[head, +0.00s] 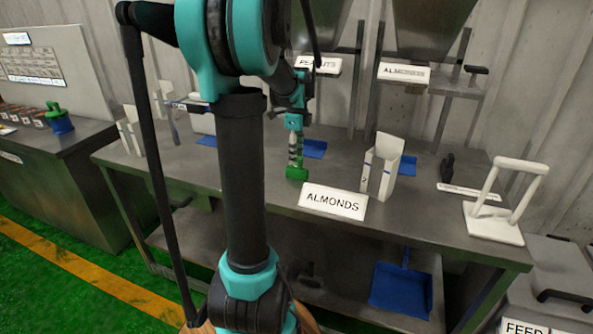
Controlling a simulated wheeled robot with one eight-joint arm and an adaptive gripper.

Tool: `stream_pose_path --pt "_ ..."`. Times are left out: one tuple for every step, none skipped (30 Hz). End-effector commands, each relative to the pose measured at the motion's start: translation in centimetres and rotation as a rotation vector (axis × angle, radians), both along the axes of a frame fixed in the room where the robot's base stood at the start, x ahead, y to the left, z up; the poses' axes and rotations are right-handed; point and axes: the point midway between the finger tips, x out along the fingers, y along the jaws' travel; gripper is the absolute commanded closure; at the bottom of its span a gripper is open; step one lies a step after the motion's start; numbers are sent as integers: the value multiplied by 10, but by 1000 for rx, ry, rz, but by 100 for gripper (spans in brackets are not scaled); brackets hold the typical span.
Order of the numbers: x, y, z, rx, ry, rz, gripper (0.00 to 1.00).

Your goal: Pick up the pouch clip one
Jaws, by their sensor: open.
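Another green item (55,108) rests in or on a blue holder (61,126) on the left bench. My arm hides part of the main bench's middle left.
An ALMONDS sign (333,201) and a white upright scoop-like holder (382,167) stand right of my gripper. A white frame stand (507,203) is at the bench's right end. Blue trays (313,149) lie behind. A blue dustpan (401,290) is on the lower shelf.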

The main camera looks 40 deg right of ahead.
Motion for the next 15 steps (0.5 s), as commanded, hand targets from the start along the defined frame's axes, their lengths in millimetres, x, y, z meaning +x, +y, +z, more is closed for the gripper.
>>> stream_pose_path --pt "0 0 -5 0 0 0 55" --pt "0 0 -7 0 0 0 55" --pt "0 0 -9 0 0 0 55" --pt "0 0 -10 0 0 0 55" --pt "0 0 -11 0 0 0 55" --pt "0 0 -14 0 0 0 55" --pt "0 0 -17 0 0 0 55" --pt "0 0 -20 0 0 0 55" --pt "0 0 -26 0 0 0 55" --pt "0 -1 -31 0 0 0 55" --pt "0 -1 -35 0 0 0 55" --pt "-1 -1 -41 0 0 0 55" --pt "-1 -1 -45 0 0 0 55" --pt "-1 -1 -49 0 0 0 55" --pt "-1 -1 -54 0 0 0 55"
